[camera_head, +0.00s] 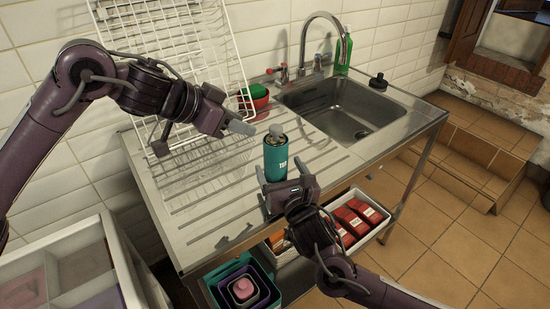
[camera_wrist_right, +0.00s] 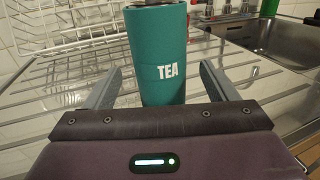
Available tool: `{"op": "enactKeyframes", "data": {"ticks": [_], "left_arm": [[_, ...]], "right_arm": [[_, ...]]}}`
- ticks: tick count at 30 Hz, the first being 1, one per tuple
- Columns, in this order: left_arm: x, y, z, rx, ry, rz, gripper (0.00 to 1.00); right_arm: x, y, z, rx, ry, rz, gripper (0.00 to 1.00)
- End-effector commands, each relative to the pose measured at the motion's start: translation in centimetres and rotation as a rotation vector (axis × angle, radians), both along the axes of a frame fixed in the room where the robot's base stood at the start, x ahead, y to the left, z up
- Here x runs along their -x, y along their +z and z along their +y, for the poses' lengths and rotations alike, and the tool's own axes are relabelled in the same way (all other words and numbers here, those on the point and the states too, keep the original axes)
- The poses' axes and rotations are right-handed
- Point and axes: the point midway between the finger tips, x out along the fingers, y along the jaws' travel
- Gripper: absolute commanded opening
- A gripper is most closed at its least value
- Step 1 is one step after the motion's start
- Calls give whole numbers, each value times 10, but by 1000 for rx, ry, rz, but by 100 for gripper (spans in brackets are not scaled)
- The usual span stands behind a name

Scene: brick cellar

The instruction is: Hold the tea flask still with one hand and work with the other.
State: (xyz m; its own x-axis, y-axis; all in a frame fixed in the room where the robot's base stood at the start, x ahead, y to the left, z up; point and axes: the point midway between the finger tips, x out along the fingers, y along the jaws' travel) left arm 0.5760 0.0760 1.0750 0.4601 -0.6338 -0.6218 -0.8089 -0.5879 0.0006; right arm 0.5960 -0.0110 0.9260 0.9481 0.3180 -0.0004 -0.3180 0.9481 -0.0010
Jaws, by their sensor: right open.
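The teal tea flask (camera_head: 275,160) stands upright on the steel drainboard, with a grey top (camera_head: 276,132). In the right wrist view the flask (camera_wrist_right: 158,45) bears the word TEA, and its base is hidden by my gripper. My right gripper (camera_head: 281,171) is open low at the flask; its fingers show on either side of it in the right wrist view (camera_wrist_right: 160,70), with gaps at both sides. My left gripper (camera_head: 249,126) is up and to the left of the flask's top, apart from it. Its fingers overlap in the view, so their opening is unclear.
A white wire dish rack (camera_head: 240,58) stands at the back left. Red and green bowls (camera_head: 254,92) sit behind the flask. The sink (camera_head: 345,108), tap (camera_head: 345,30), green bottle (camera_head: 343,58) and a black stopper-like object (camera_head: 378,82) are at right.

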Motion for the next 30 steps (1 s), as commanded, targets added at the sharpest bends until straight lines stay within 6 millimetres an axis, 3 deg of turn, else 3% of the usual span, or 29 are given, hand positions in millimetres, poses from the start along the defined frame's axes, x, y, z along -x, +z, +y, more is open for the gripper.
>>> {"op": "enactKeyframes", "data": {"ticks": [3,9,21,30], "left_arm": [[0,0,0,0,0,0,36],[0,0,0,0,0,0,36],[0,0,0,0,0,0,36],[0,0,0,0,0,0,36]], "right_arm": [[-21,1,7,-1,-1,-2,79],[-44,0,14,0,-2,-1,79],[-51,0,17,0,0,0,79],[-51,0,17,0,0,0,42]]}}
